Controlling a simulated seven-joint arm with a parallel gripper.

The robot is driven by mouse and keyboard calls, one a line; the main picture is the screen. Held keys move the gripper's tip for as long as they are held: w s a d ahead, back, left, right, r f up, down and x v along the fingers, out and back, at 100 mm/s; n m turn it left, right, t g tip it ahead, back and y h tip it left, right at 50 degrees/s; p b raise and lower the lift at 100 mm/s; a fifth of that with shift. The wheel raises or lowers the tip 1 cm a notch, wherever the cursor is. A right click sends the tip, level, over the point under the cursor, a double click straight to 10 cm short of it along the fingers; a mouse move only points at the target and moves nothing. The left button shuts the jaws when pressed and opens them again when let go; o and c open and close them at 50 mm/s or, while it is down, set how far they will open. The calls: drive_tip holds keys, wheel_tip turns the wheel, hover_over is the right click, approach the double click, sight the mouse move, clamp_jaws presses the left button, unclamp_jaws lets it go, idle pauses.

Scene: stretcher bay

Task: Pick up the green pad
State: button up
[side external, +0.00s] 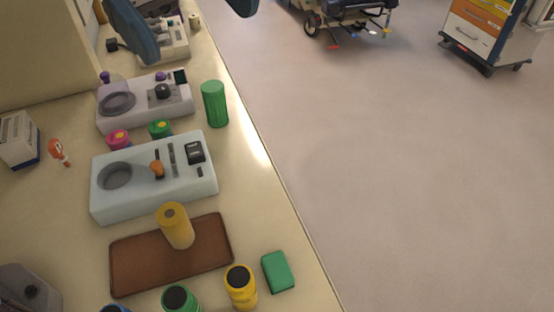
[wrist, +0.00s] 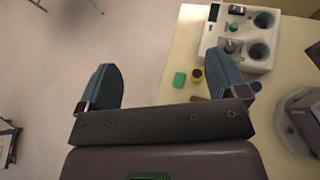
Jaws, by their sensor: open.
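The green pad (side external: 278,272) is a small rounded block lying flat on the counter near its right edge, in the lower part of the side view. In the wrist view the green pad (wrist: 179,80) shows between my fingers, well beyond them. My gripper (side external: 198,36) is at the top of the side view, far from the pad, with its blue fingers wide apart. In the wrist view my gripper (wrist: 160,62) is open with nothing between its fingertips.
A yellow jar (side external: 241,287) with a dark lid stands just left of the pad. A brown tray (side external: 128,268), a yellow cylinder (side external: 177,228) and a pale device (side external: 125,206) lie farther left. A green cylinder (side external: 215,104) stands along the counter edge. Open floor lies right.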

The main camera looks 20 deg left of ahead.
drive_tip(key=d+g+h, duration=0.1)
drive_tip(key=n, duration=0.1)
approach(276, 265)
drive_tip(key=shift+s+d+f, duration=0.5)
drive_tip(key=shift+s+d, duration=0.1)
drive_tip(key=shift+d, duration=0.1)
drive_tip(key=shift+d+f, duration=0.15)
drive_tip(key=shift+f, duration=0.2)
drive_tip(key=shift+s+d+f, duration=0.15)
drive_tip(key=shift+s+d, duration=0.05)
drive_tip(key=shift+d, duration=0.1)
drive_tip(key=x, duration=0.6)
drive_tip(key=shift+d+r, duration=0.3)
drive_tip(key=shift+d, duration=0.1)
drive_tip(key=shift+w, duration=0.1)
drive_tip(key=c, duration=1.3)
